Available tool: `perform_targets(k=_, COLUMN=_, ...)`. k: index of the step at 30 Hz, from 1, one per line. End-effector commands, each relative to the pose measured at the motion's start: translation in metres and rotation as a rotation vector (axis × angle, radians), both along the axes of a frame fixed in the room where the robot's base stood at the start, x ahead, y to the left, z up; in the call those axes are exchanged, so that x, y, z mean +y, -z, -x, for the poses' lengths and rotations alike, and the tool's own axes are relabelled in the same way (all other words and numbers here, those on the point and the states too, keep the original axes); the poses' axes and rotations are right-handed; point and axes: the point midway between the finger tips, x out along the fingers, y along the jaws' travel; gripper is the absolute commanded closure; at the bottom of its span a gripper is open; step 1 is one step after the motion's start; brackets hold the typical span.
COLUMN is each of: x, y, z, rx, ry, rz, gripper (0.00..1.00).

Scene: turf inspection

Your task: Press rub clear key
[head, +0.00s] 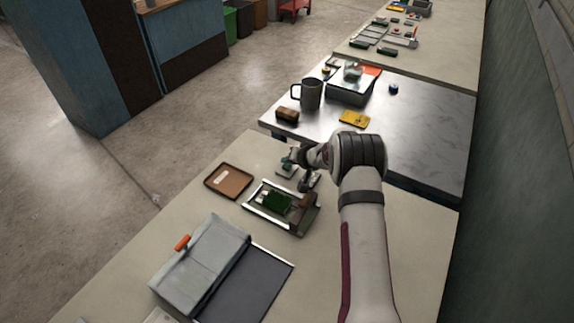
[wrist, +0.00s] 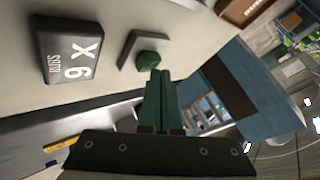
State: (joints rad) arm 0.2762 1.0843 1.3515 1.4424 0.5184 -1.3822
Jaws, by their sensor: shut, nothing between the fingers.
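In the wrist view, a green hexagonal key (wrist: 148,59) sits on a small grey base (wrist: 131,50). Beside it is a dark block (wrist: 69,50) with white lettering that reads RUBS, a digit and an X, seen turned. My gripper (wrist: 155,74) is shut and empty, its two green fingers side by side. Their tips overlap the near edge of the key in this view; I cannot tell whether they touch it. In the head view my gripper (head: 303,160) is low over the pale bench, and the key is too small or hidden to make out.
In the head view, a turf tray (head: 300,222) and a brown tray (head: 228,181) lie close by. A grey case (head: 208,262) with an orange handle is nearer. A mug (head: 311,94), a brown block (head: 287,114) and a yellow device (head: 354,118) stand on the metal bench behind.

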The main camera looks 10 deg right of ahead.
Motion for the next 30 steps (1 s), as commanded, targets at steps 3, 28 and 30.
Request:
perform_targets(k=3, x=-0.003, y=0.013, z=0.009, rx=0.024, ry=-0.010, rz=0.021, gripper=1.00)
perform_targets(k=28, x=-0.002, y=-0.035, z=0.009, rx=0.014, ry=-0.008, rz=0.015, gripper=1.00)
perform_targets(k=30, x=-0.002, y=-0.042, z=0.009, rx=0.014, ry=-0.009, rz=0.014, gripper=1.00)
